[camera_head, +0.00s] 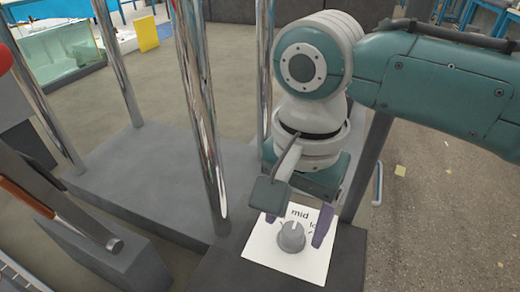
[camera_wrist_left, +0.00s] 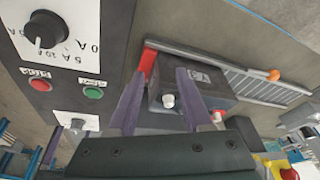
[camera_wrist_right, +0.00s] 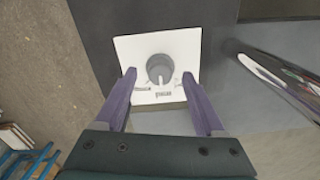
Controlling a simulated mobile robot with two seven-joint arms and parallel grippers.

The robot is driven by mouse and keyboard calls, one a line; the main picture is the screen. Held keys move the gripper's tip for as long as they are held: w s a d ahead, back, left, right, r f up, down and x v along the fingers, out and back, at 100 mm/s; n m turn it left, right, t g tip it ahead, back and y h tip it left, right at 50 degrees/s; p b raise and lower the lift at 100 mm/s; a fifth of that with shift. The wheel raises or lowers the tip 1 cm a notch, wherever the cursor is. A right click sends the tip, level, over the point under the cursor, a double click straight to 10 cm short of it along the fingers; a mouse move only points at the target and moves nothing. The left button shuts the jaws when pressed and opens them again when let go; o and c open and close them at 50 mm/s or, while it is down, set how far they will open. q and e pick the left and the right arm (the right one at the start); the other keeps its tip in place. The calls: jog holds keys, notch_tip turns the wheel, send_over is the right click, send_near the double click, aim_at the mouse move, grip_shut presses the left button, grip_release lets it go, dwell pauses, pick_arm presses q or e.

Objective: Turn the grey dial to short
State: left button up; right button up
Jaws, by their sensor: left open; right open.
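The grey dial (camera_head: 291,238) stands on a white square plate (camera_head: 259,246). The head view shows "mid" printed above it and a word starting "lo" at its right, partly hidden by a finger. The dial's light mark points roughly toward "mid". In the right wrist view the dial (camera_wrist_right: 160,68) lies between and just beyond the fingertips. My right gripper (camera_wrist_right: 159,76) is open, its purple fingers on either side of the dial; contact cannot be told. My left gripper (camera_wrist_left: 159,73) is open and empty, away from the dial, and shows clearly only in the left wrist view.
Shiny metal posts (camera_head: 200,100) rise left of the dial. In the left wrist view, a panel has a black knob (camera_wrist_left: 45,29), a red button (camera_wrist_left: 40,85) and a green button (camera_wrist_left: 93,92). A grey box (camera_wrist_left: 205,85) lies beyond the left fingers.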

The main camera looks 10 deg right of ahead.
jog(key=shift+f, duration=0.85)
grip_shut()
